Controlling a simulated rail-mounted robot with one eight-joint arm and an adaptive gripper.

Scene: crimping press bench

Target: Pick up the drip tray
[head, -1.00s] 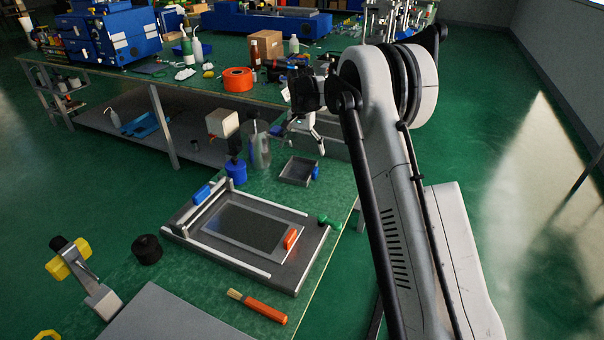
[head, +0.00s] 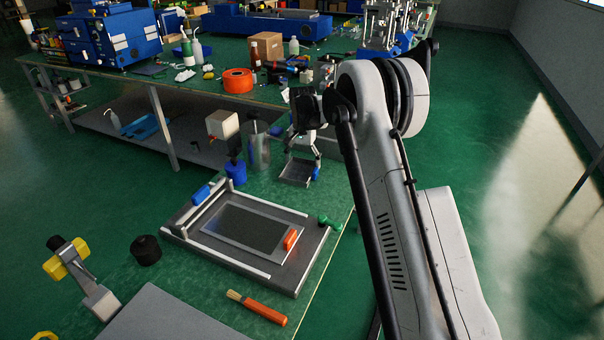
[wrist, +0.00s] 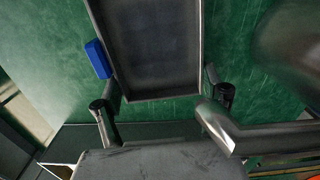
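The drip tray (head: 297,181) is a shallow, dark grey rectangular tray on the green bench, behind the framed plate fixture. It fills the upper middle of the wrist view (wrist: 157,55). My gripper (head: 301,161) is low over the tray, pointing down. In the wrist view my gripper (wrist: 162,103) is open, with one dark fingertip on each side of the tray's near end. I cannot tell whether either finger touches the walls. A small blue block (wrist: 97,59) sits right against or beside the tray's left wall in that view.
A clear bottle (head: 258,148) and a blue container (head: 236,172) stand left of the tray. The framed plate fixture (head: 250,228) lies in front, with a green-handled item (head: 329,222) at its right corner. The bench edge is close on the right.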

